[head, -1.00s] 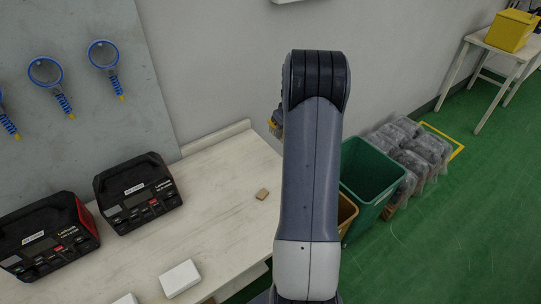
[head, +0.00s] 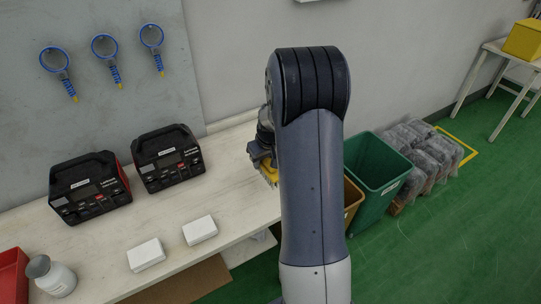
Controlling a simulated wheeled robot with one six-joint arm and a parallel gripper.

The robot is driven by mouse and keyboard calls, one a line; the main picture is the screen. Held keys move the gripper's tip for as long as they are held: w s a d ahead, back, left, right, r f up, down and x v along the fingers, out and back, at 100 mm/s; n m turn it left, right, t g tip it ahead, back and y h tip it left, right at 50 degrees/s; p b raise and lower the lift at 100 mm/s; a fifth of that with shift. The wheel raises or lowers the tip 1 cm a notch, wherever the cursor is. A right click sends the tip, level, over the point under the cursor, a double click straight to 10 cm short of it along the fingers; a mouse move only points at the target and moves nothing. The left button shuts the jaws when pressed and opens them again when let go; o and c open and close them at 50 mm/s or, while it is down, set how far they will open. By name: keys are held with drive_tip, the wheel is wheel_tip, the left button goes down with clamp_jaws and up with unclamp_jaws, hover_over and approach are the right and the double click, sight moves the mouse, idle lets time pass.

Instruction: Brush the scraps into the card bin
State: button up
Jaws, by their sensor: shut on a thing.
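My gripper (head: 259,153) is at the right end of the pale bench, partly hidden behind my arm. It is shut on a yellow brush (head: 268,175), whose toothed or bristled lower edge points down at the bench top. I cannot tell whether the brush touches the surface. No scrap shows on the visible bench; the area behind my arm is hidden. A brown bin (head: 352,202), perhaps the card bin, stands on the floor just past the bench's right end, mostly hidden by my arm. A larger green bin (head: 383,166) stands beside it.
The bench (head: 215,160) holds two black instrument cases (head: 90,188) (head: 167,158), two white boxes (head: 147,254) (head: 200,229), a bottle (head: 52,277) and a red tray (head: 12,275). Wrapped bundles (head: 430,150) lie right of the bins. Green floor at right is open.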

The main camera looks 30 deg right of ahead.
drive_tip(key=shift+f+b, duration=1.55)
drive_tip(key=shift+f, duration=1.15)
drive_tip(key=shift+d, duration=0.1)
drive_tip(key=shift+w+d+f+b, duration=0.1)
drive_tip(key=shift+d+b, duration=0.25)
drive_tip(key=shift+d, duration=1.9)
drive_tip(key=shift+w+d+b, duration=0.1)
drive_tip(key=shift+d+b, duration=0.2)
drive_tip(key=shift+d, duration=1.9)
drive_tip(key=d, duration=1.4)
drive_tip(key=shift+w+p, duration=0.2)
drive_tip(key=shift+p, duration=0.1)
drive_tip(key=shift+d, duration=0.1)
wheel_tip(320, 180, up, 7)
drive_tip(key=p, duration=0.3)
drive_tip(key=shift+p, duration=0.4)
